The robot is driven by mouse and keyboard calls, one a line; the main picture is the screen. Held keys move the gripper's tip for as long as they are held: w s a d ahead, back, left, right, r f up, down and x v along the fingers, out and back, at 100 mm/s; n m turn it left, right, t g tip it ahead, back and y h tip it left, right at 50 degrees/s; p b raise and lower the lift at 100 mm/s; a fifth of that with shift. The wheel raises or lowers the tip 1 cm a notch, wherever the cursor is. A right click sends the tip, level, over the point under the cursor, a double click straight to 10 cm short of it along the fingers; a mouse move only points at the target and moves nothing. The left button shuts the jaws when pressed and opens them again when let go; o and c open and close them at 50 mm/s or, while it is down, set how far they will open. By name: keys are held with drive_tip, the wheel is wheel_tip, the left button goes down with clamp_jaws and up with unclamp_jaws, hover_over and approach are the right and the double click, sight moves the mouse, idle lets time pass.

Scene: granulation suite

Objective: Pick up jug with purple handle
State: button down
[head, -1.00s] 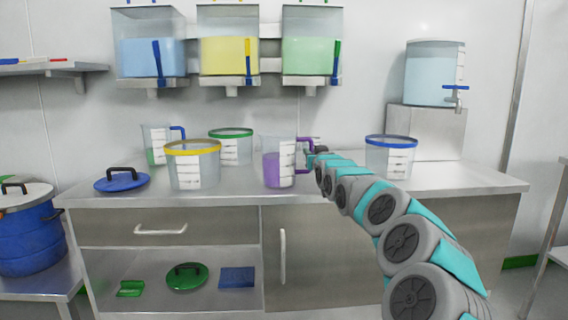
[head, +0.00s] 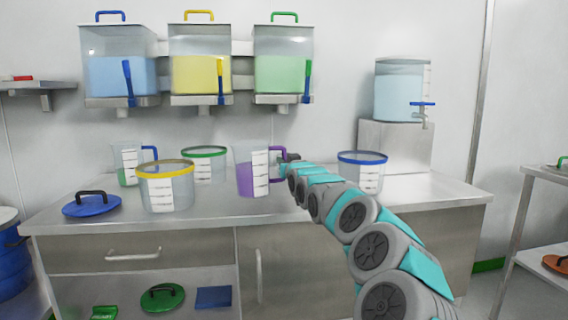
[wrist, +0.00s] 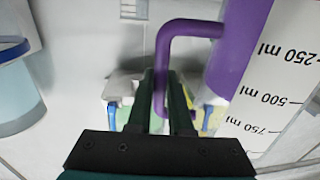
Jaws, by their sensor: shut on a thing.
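The jug with the purple handle (head: 246,172) is a clear measuring jug with purple liquid, upright at the middle of the steel counter, its handle to the right. It also shows at the right of the wrist view (wrist: 285,60), with its volume marks. My gripper (head: 287,159) is at the jug's handle. In the wrist view my gripper's two dark fingers (wrist: 160,100) are shut on the purple handle (wrist: 163,60), one on each side. Whether the jug's base touches the counter is hard to tell.
On the counter (head: 420,188) stand a yellow-rimmed tub (head: 166,188), a green-rimmed tub (head: 204,166), a blue-handled jug (head: 126,163), a blue lid (head: 91,205) and a blue-rimmed tub (head: 361,175). Dispensers (head: 200,70) hang above. A water tank (head: 400,92) stands at the back right.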

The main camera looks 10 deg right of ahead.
drive_tip(key=shift+s+d+b, duration=0.1)
drive_tip(key=shift+s+b, duration=0.15)
drive_tip(key=shift+b, duration=0.65)
drive_tip(key=s+d+r+b, duration=0.1)
drive_tip(key=s+b, duration=0.6)
drive_tip(key=s, duration=0.8)
drive_tip(key=shift+s+d+r, duration=0.25)
drive_tip(key=shift+d+r, duration=0.15)
drive_tip(key=shift+d, duration=0.25)
